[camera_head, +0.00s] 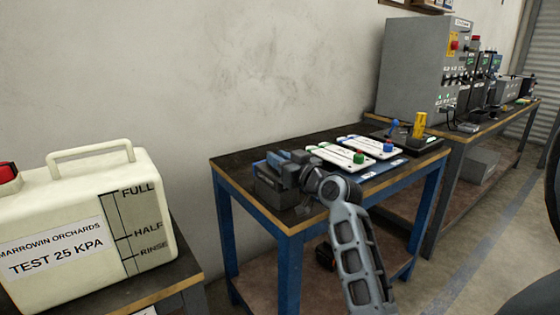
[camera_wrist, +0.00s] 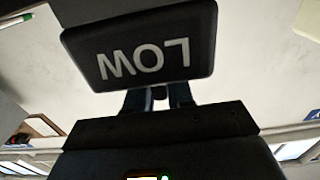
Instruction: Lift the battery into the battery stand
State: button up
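My gripper is at the left end of the blue-legged table (camera_head: 289,260) in the head view, where my own wrist covers most of it. A dark grey block with blue parts (camera_head: 275,188) sits there, right at my gripper. In the wrist view a dark block marked LOW (camera_wrist: 145,45) fills the top, its letters upside down; it may be the battery. Two dark bluish finger-like parts (camera_wrist: 160,97) show just below it. A black body with a green light (camera_wrist: 165,177) fills the bottom. Whether the fingers grip the block is hidden. I cannot identify the battery stand with certainty.
A large cream tank (camera_head: 80,225) is at left. Grey cabinet (camera_head: 420,70) stands on the far bench.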

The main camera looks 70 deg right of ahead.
jog(key=o, duration=0.4)
jog(key=shift+o, duration=0.3)
jog(key=shift+f, duration=0.2)
jog(key=v, duration=0.8)
jog(key=shift+w+d+r, duration=0.1)
jog(key=shift+r, duration=0.05)
